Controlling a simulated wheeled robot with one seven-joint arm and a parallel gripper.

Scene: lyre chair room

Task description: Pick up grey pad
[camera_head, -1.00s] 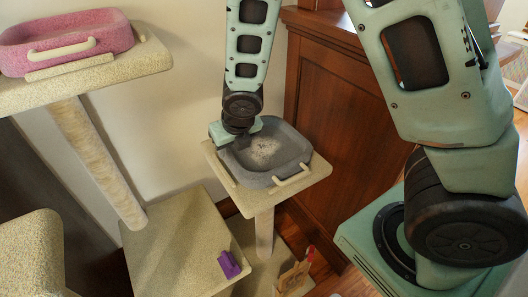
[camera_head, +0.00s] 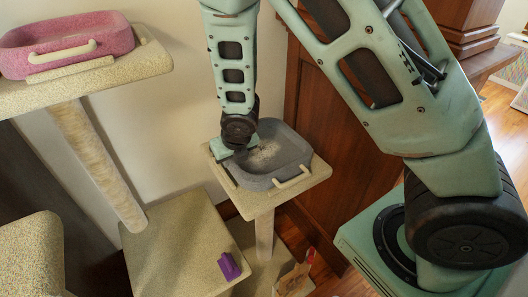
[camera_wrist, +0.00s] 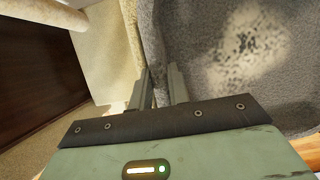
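The grey pad (camera_head: 290,140) is a tray-like bed with raised walls and pale speckles on its floor. It sits on a small beige platform (camera_head: 322,172) in the head view. My gripper (camera_head: 228,153) is at the pad's left side, its fingertips hidden there by the wrist. In the wrist view, the two fingers (camera_wrist: 160,88) stand close together on either side of the pad's wall (camera_wrist: 153,40) and appear shut on it. The pad's speckled floor (camera_wrist: 245,50) lies to their right.
A pink bed (camera_head: 110,35) rests on a higher beige platform (camera_head: 150,60) at left. A purple object (camera_head: 229,266) lies on the lower beige box (camera_head: 175,245). A brown wooden cabinet (camera_head: 345,140) stands close to the right of the pad. A wall is behind.

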